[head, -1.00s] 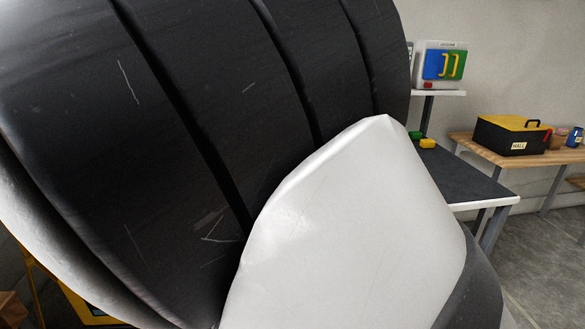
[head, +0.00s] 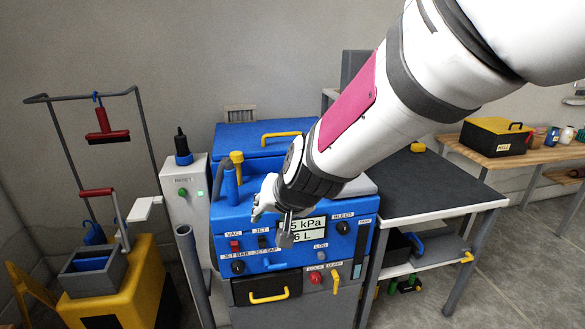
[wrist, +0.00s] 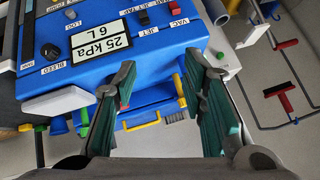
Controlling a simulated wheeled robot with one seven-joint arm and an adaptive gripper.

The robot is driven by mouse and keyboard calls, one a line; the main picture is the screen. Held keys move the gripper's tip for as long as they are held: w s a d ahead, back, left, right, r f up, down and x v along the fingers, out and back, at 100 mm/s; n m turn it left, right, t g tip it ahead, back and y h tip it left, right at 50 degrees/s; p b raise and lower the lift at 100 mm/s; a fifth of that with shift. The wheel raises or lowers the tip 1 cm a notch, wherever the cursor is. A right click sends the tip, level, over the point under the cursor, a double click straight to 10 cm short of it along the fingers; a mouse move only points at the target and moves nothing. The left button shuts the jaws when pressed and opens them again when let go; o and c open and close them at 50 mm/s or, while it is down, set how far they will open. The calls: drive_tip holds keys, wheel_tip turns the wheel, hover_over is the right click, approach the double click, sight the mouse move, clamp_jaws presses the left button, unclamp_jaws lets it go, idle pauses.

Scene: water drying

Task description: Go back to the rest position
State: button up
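My gripper (head: 285,236) is in front of the blue machine (head: 230,212), beside its white display (head: 308,229). My arm comes down to it from the upper right. In the wrist view my gripper (wrist: 160,72) has its two green-padded fingers apart, with nothing between them. The blue machine (wrist: 150,42) lies beyond the fingertips there, upside down in the picture. Its display (wrist: 98,47) reads 25 kPa and 6 L. In the head view the gripper hides part of the machine's front and display.
A dark-topped table (head: 425,185) stands right of the machine. A grey post with a green button (head: 183,192) and a yellow cart (head: 120,290) stand left. A black and yellow box (head: 492,138) sits on a wooden bench farther right. Floor is clear at the lower right.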

drive_tip(key=shift+s+d+r, duration=0.25)
drive_tip(key=shift+r, duration=0.15)
drive_tip(key=s+d+r+g+p, duration=0.2)
drive_tip(key=s+d+r+p, duration=0.3)
drive_tip(key=s+d+r, duration=0.7)
drive_tip(key=s+d+r+h+p, duration=0.1)
drive_tip(key=s+d+h+p, duration=0.1)
drive_tip(key=s+d, duration=0.4)
drive_tip(key=s+d+r+g+h+p, duration=0.1)
drive_tip(key=s+d, duration=0.5)
drive_tip(key=s, duration=0.6)
drive_tip(key=shift+s+d+r+m+h+p, duration=0.15)
drive_tip(key=shift+m+h+p, duration=0.15)
drive_tip(key=shift+h+p, duration=0.25)
